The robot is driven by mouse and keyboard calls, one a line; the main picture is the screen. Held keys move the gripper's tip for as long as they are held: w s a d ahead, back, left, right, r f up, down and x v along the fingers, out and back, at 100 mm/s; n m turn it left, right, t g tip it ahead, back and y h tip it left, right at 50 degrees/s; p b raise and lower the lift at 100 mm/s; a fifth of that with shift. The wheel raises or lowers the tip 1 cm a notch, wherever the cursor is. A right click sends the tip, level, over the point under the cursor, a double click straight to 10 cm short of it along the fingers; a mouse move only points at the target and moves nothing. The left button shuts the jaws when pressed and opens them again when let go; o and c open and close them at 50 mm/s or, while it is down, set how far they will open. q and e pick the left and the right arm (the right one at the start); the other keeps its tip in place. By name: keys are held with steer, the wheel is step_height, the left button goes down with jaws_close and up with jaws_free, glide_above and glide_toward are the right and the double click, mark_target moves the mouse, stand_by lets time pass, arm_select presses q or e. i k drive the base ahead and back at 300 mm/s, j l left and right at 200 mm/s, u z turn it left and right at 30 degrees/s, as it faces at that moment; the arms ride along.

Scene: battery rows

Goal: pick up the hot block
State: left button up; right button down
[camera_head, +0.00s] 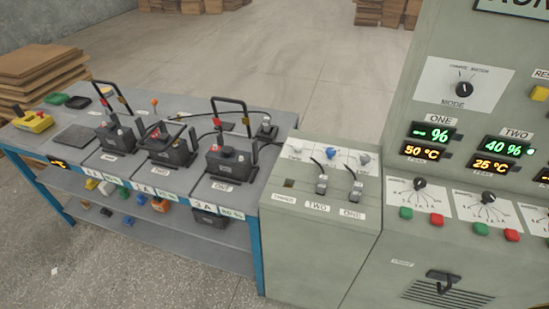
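Three dark battery blocks with handles stand in a row on the grey table. The right block (232,160) is behind a label reading ONE and has a tall upright black handle with a red tag. The middle block (172,150) is behind a label reading TWO; its handle looks lowered. The left block (114,138) has an upright handle with red and yellow parts; its label is too small to read. On the control panel, the display under ONE (426,151) reads 50 °C, and the display under TWO (492,166) reads 25 °C. Neither gripper is in view.
A grey-green console (322,225) with plugged cables adjoins the table's right end. A dark flat plate (78,138) and a yellow device (33,121) lie at the table's left. A lower shelf (180,235) holds small items.

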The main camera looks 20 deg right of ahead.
mark_target(225, 161)
steer(key=z, duration=1)
steer(key=i+j+z, duration=0.1)
steer(key=j+z, duration=0.65)
steer(key=j, duration=0.15)
steer(key=j+z, duration=0.35)
steer(key=j, duration=0.15)
